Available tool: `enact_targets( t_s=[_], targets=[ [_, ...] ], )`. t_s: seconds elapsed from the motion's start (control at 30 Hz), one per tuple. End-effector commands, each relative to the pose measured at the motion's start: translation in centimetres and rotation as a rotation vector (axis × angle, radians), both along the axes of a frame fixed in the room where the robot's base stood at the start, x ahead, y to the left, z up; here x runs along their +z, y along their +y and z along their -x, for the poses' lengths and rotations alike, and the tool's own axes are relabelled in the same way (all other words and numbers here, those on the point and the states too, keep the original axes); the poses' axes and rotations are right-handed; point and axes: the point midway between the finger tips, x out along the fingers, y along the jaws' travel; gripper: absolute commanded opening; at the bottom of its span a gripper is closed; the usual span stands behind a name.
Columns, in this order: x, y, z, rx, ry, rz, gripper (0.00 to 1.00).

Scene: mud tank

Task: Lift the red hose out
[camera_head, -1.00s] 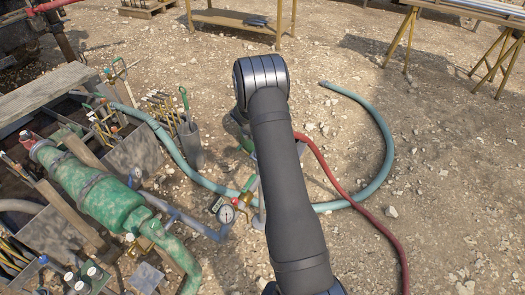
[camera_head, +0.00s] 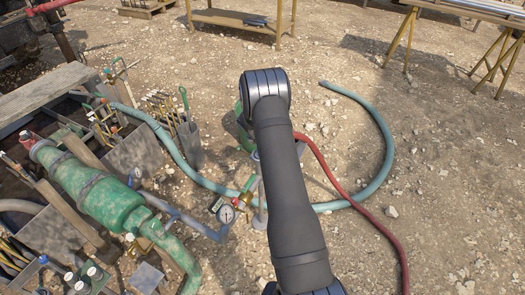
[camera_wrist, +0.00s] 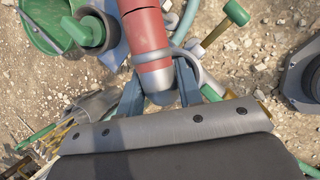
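The red hose (camera_head: 345,192) runs from behind my arm toward the lower right over the gravel. In the wrist view its red end (camera_wrist: 147,30) has a grey metal tip and points toward my palm. My gripper (camera_wrist: 160,75) has one blue-grey finger on each side of that tip. The tip lies between the fingers; whether both press on it is not clear. In the head view my arm hides the gripper and the hose's near end.
A teal hose (camera_head: 388,150) curls on the ground and passes under the red hose. A green pump (camera_head: 100,200), a gauge (camera_head: 226,214) and tool bins (camera_head: 188,140) crowd the left. Trestles (camera_head: 402,40) stand at the back right. Open gravel lies to the right.

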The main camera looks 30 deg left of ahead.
Motion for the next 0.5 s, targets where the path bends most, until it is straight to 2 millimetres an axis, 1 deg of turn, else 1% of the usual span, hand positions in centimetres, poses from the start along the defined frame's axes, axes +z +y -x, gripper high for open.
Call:
enact_targets(
  t_s=[0.37,0.5],
  targets=[
    [0.3,0.1,0.0,0.000,-0.001,-0.002,0.00],
    [1.3,0.1,-0.1,-0.001,-0.003,-0.003,0.00]
  ],
)
